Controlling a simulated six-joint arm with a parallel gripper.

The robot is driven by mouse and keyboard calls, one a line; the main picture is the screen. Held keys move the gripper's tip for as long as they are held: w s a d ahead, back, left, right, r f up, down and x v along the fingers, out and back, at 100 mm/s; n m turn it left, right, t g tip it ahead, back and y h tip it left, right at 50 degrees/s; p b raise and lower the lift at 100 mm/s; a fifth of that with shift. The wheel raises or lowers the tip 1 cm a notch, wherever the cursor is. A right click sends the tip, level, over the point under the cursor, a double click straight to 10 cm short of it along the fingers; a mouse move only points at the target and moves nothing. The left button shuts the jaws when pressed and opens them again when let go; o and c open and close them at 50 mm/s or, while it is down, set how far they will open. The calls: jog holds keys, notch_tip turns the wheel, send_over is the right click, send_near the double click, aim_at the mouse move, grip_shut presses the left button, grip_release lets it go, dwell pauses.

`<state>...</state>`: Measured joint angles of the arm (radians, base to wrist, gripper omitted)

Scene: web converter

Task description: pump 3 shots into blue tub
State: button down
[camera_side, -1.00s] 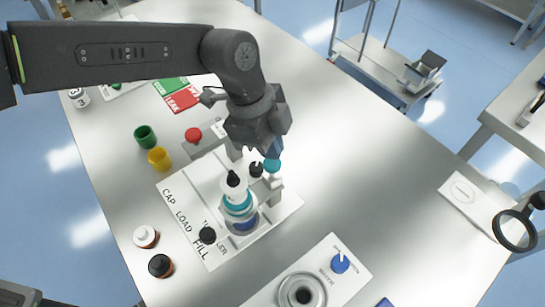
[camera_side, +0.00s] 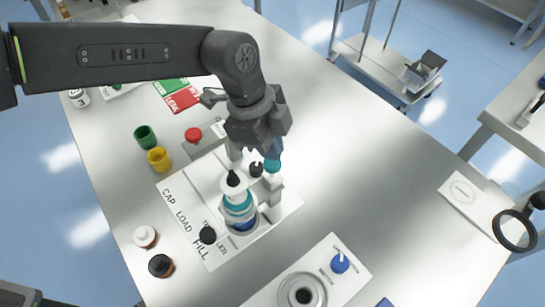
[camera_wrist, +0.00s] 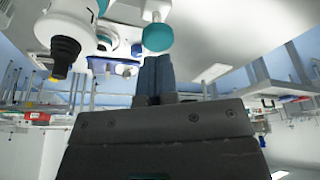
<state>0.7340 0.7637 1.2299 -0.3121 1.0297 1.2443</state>
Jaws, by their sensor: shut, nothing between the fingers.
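The dispenser is a white bottle-like body with a teal band (camera_side: 238,206) and a black tip (camera_side: 233,179), standing on the white labelled plate (camera_side: 205,262). Part of a blue tub (camera_side: 243,225) shows low beneath it; the rest is hidden. A teal ball knob (camera_side: 272,166) sits beside the dispenser, directly under my gripper (camera_side: 276,150). In the wrist view, the teal knob (camera_wrist: 158,37) is just beyond the tips of my gripper (camera_wrist: 155,60), whose blue fingers are together and empty. I cannot tell whether they touch the knob.
A green cup (camera_side: 145,136) and a yellow cup (camera_side: 158,160) stand to the left. A red button (camera_side: 193,134) is behind the plate. A panel with a blue dial (camera_side: 340,263) lies in front. Small bottles stand at the left edge. The table's right middle is clear.

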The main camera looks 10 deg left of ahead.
aim_at(272, 162)
jog(key=shift+f, duration=0.25)
jog(key=shift+f, duration=1.65)
jog(key=shift+r, duration=2.05)
jog(key=shift+f, duration=0.15)
